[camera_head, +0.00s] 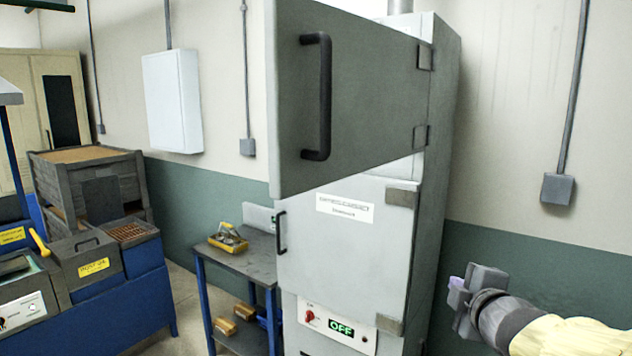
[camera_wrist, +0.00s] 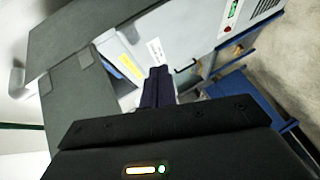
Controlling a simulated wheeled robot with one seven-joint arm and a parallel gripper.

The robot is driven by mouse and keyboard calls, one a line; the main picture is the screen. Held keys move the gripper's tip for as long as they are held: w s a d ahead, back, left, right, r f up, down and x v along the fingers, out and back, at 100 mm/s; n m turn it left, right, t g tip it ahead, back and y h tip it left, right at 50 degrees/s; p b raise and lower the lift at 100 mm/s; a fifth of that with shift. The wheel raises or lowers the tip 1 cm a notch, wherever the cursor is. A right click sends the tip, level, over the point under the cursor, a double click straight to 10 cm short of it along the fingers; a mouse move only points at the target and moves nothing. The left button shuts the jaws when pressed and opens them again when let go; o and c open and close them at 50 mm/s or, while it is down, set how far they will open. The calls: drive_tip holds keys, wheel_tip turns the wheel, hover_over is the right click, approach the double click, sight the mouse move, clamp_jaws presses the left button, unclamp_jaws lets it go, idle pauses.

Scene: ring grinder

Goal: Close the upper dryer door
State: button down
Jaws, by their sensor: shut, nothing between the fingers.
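The upper dryer door (camera_head: 355,90) stands open in the head view, swung out toward me on hinges at its right edge. Its black bar handle (camera_head: 321,97) is near the free left edge. The lower dryer door (camera_head: 335,245) beneath it is closed. My gripper (camera_head: 462,290) is right of the dryer cabinet, lower than the upper door and apart from it in the picture. In the wrist view my gripper (camera_wrist: 159,84) has its dark fingers together, empty.
Blue workstations (camera_head: 125,300) are at far left. A control panel reading OFF (camera_head: 337,325) is below the lower door. The wall right of the dryer carries a conduit box (camera_head: 557,189).

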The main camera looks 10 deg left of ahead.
sight(301, 176)
drive_tip(key=a+r+n+t+y, duration=0.2)
drive_tip(key=a+r+n+y, duration=0.35)
drive_tip(key=r+n, duration=0.55)
drive_tip(key=s+a+r+n+g+y, duration=0.7)
drive_tip(key=s+n, duration=0.3)
drive_tip(key=n, duration=0.9)
drive_tip(key=shift+s+a+r+n+g+y+b, duration=0.15)
drive_tip(key=shift+a+r+n+g+y+b, duration=0.25)
drive_tip(key=shift+r+g, duration=0.3)
drive_tip(key=shift+r, duration=0.1)
drive_tip(key=p+x, duration=0.3)
drive_tip(key=x, duration=0.3)
drive_tip(key=p+x, duration=0.4)
drive_tip(key=x, duration=0.2)
drive_tip(key=shift+w+a+r, duration=0.2)
drive_tip(key=shift+w+a, duration=0.05)
drive_tip(key=shift+w, duration=0.05)
drive_tip(key=shift+w+a+f+p, duration=0.2)
drive_tip(key=shift+w+a+p, duration=0.05)
drive_tip(key=shift+a+p, duration=0.25)
drive_tip(key=shift+w+a+t, duration=0.1)
drive_tip(key=shift+a+t, duration=0.05)
drive_tip(key=shift+t, duration=0.15)
